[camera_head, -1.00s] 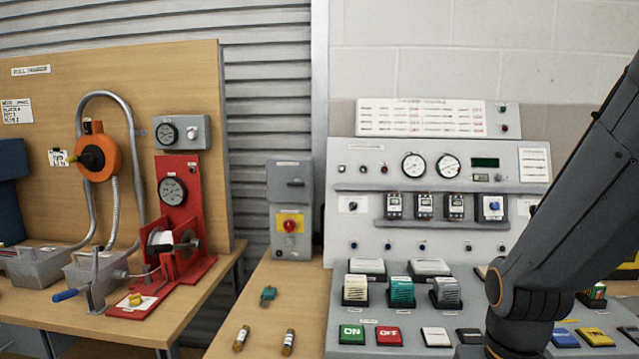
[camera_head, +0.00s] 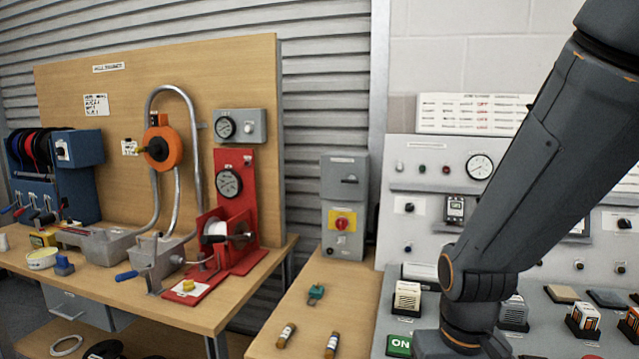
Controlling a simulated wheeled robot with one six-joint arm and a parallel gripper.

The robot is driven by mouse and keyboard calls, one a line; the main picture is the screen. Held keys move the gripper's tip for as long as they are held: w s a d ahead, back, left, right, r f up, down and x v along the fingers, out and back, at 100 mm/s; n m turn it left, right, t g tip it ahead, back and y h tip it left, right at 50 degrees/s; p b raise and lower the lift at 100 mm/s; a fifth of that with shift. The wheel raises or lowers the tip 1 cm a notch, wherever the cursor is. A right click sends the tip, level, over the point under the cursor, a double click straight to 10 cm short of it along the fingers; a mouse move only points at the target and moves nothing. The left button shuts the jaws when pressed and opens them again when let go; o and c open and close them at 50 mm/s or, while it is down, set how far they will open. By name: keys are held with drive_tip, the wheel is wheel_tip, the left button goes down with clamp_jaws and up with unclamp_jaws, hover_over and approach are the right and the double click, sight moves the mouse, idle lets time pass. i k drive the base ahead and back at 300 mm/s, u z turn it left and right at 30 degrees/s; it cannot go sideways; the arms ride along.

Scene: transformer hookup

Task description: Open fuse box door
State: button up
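The fuse box is probably the grey upright box (camera_head: 344,218) on the narrow wooden bench, left of the control panel. Its upper front carries a dark handle (camera_head: 349,180), and its lower front a red rotary switch on a yellow plate (camera_head: 342,220). Its front looks closed. My dark grey arm crosses the right side of the view and runs out at the bottom edge. My gripper is outside the picture, so I cannot see its fingers.
A small teal item (camera_head: 316,293) and two cartridge fuses (camera_head: 285,335) (camera_head: 331,346) lie on the bench before the box. The control panel (camera_head: 430,213) stands at right, partly behind my arm. A wooden table (camera_head: 215,305) with a red stand (camera_head: 237,200) is at left.

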sight(333, 169)
drive_tip(key=u, duration=0.45)
drive_tip(key=i, duration=0.85)
drive_tip(key=u, duration=0.15)
